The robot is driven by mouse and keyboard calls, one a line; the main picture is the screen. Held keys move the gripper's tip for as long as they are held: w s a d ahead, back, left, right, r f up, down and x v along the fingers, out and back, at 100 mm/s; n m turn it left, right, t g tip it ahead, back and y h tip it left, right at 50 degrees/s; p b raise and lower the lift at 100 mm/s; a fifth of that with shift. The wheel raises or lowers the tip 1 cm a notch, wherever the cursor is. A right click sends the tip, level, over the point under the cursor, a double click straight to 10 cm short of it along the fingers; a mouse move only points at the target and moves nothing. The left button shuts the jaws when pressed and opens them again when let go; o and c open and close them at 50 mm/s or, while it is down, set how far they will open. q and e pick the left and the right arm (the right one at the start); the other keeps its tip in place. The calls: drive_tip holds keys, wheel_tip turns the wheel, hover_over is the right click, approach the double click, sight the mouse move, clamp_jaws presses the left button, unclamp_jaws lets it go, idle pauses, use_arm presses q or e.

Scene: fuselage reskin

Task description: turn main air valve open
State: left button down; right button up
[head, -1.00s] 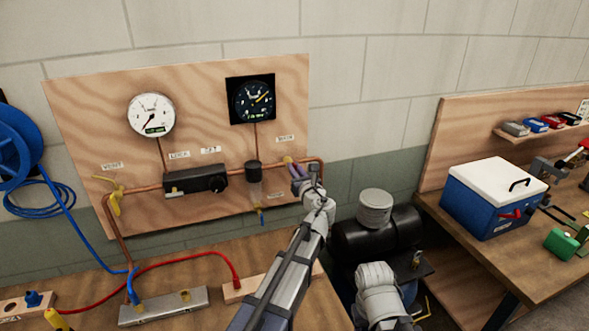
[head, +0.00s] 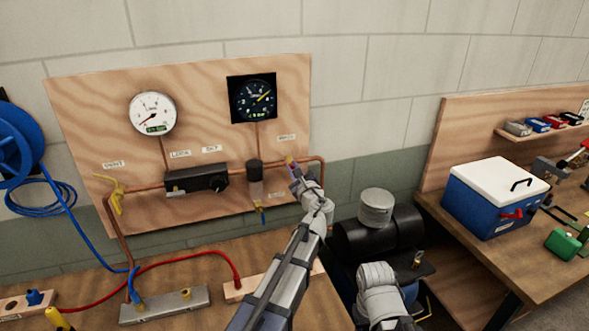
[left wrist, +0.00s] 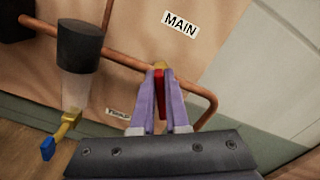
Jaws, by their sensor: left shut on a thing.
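The main air valve sits on the copper pipe under the MAIN label (left wrist: 180,24) at the right side of the plywood panel. Its red handle (left wrist: 160,86) shows between the purple fingers in the left wrist view, with a bit of yellow-brass body (left wrist: 160,65) above it. My left gripper (head: 294,169) is at the valve, and it is shut on the red handle; the fingers (left wrist: 161,98) hide part of it. In the head view the handle is mostly hidden by the gripper. My right gripper is not in view.
A filter bowl (head: 254,180) with a blue-handled drain (left wrist: 48,148) hangs just left of the valve. A regulator block (head: 196,179), a yellow lever valve (head: 116,194), a white gauge (head: 153,113) and a dark gauge (head: 252,98) are on the panel. A black tank (head: 362,238) stands at right below.

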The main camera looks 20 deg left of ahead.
use_arm(q)
drive_tip(key=n, duration=0.6)
drive_tip(key=shift+s+a+f+b, duration=0.25)
drive_tip(key=shift+f+b, duration=0.1)
drive_tip(key=shift+f, duration=0.05)
drive_tip(key=n, duration=0.5)
drive_tip(key=shift+f+n+b, duration=0.3)
drive_tip(key=shift+f+n, duration=0.05)
drive_tip(key=shift+n, duration=0.05)
drive_tip(key=c, duration=0.9)
unclamp_jaws()
drive_tip(key=shift+a, duration=0.1)
drive_tip(key=shift+v, duration=3.9)
